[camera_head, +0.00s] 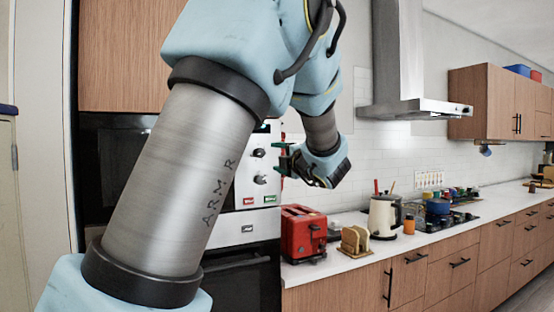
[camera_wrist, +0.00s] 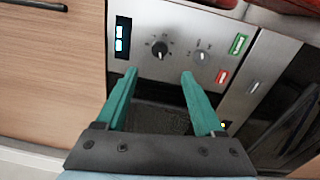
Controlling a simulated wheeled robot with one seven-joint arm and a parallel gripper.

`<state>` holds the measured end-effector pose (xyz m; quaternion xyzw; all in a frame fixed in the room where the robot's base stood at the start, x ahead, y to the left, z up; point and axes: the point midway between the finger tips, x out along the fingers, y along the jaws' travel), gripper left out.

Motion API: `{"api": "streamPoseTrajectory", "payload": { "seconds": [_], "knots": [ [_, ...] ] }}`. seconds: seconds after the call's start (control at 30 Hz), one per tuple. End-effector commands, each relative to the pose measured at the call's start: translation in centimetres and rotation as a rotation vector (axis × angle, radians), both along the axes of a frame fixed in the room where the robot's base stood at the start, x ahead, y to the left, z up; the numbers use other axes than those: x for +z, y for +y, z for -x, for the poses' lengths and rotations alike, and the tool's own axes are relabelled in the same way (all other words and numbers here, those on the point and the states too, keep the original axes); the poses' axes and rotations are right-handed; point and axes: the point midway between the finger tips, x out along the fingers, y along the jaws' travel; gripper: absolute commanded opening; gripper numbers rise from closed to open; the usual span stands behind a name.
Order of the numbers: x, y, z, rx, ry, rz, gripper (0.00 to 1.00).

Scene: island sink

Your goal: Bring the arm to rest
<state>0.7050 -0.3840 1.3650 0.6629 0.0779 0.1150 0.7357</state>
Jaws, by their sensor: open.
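My arm fills the left and centre of the head view, bent with its wrist up in front of the oven column. My gripper (camera_head: 284,160) shows small at the end of the wrist, above the red toaster and apart from it. In the wrist view the two green fingers of my gripper (camera_wrist: 158,75) stand apart with nothing between them. They point toward the oven control panel (camera_wrist: 190,45) with its knobs and display. I cannot tell how far the fingertips are from the panel.
The counter (camera_head: 370,262) runs to the right with a red toaster (camera_head: 303,233), a toast rack (camera_head: 355,241), a cream kettle (camera_head: 383,216) and an orange jar (camera_head: 409,225). A range hood (camera_head: 415,108) hangs above the hob. A dark oven (camera_head: 243,285) is behind my arm.

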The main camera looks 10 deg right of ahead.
Motion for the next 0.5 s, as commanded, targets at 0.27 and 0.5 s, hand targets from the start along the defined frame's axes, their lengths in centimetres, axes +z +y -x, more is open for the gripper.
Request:
{"api": "streamPoseTrajectory", "payload": {
  "seconds": [0.27,0.5],
  "knots": [
    [-4.3,5.0,-0.2,0.109,0.072,0.250,0.70],
    [-16.1,16.4,4.2,0.574,0.109,1.051,0.70]
  ]
}}
